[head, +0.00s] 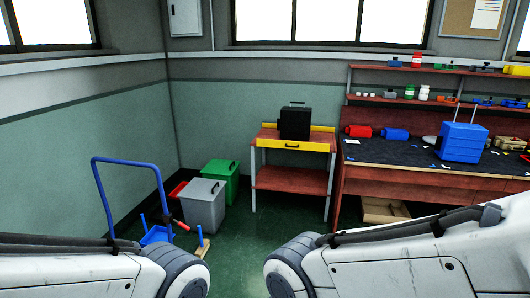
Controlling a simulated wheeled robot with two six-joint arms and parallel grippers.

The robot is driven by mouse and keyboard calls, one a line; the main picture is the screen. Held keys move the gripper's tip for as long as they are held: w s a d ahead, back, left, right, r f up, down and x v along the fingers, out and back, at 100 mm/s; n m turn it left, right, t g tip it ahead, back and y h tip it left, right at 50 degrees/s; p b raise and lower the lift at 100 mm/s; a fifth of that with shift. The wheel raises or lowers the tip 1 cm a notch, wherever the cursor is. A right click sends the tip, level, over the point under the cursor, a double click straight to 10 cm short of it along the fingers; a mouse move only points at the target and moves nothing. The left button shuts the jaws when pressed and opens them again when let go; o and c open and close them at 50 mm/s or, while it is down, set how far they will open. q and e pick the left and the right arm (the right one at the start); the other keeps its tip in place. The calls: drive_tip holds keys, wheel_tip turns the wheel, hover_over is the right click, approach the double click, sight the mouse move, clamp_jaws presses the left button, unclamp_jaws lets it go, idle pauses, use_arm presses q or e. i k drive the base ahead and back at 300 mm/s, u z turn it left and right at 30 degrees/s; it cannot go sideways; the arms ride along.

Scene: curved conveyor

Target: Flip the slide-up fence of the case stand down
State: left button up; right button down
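The case stand (291,178) is a small red-brown table with grey legs and a lower shelf, against the back wall near the middle of the head view. A yellow front band (310,146) with a dark handle runs along its front edge. A yellow strip (321,128) also shows along the back of its top. I cannot tell for certain which yellow part is the slide-up fence, or whether it is raised. A black case (295,122) with a top handle stands upright on the stand. Only my two arms' links show at the bottom; both grippers are out of view, far from the stand.
A workbench (450,182) with tools and a blue box (463,142) stands right of the stand. A grey bin (204,205), a green bin (221,177) and a blue-handled cart (157,233) are to its left. Green floor (245,232) is open in front.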

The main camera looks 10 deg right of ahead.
sight(263, 142)
drive_tip(key=z, duration=0.7)
drive_tip(key=i, duration=3.9)
drive_tip(key=u, duration=0.8)
drive_tip(key=i, duration=0.8)
drive_tip(key=u, duration=0.4)
